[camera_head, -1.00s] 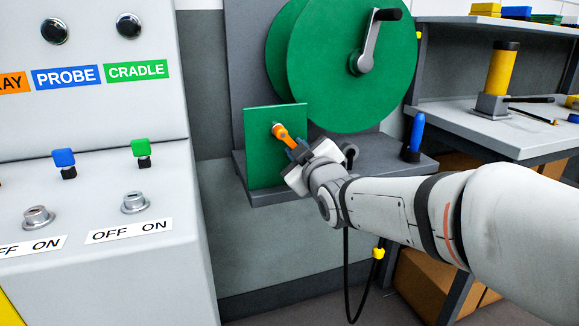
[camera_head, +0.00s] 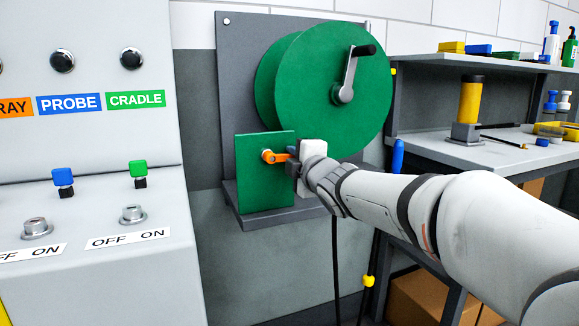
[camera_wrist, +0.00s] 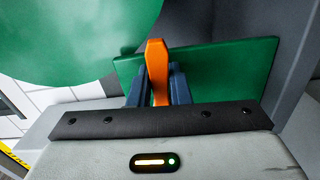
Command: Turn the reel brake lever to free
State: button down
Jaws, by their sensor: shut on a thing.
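The orange reel brake lever (camera_head: 276,157) is mounted on a green plate (camera_head: 265,190) below the green reel (camera_head: 335,85). It points to the right, close to horizontal, from its pivot on the plate. My gripper (camera_head: 293,160) is shut on the lever's free end. In the wrist view, the lever (camera_wrist: 157,70) stands between the two dark fingers of my gripper (camera_wrist: 157,92), with the green plate (camera_wrist: 225,75) behind it. The fingers hide part of the lever's end in the head view.
A crank handle (camera_head: 346,80) sits on the reel's face. A control cabinet with PROBE and CRADLE labels (camera_head: 85,110) stands at the left. A workbench (camera_head: 480,150) with a yellow cylinder (camera_head: 469,100) is at the right. A dark shelf (camera_head: 290,215) lies under the plate.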

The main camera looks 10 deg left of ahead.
jog(key=shift+r+n, duration=0.2)
jog(key=shift+n, duration=0.2)
jog(key=shift+r, duration=0.1)
jog(key=c, duration=1.3)
grip_release()
jog(key=shift+a, duration=0.1)
jog(key=shift+c, duration=0.2)
jog(key=p+v, duration=0.1)
jog(key=v, duration=0.6)
jog(key=shift+s+d, duration=0.25)
jog(key=shift+s, duration=0.1)
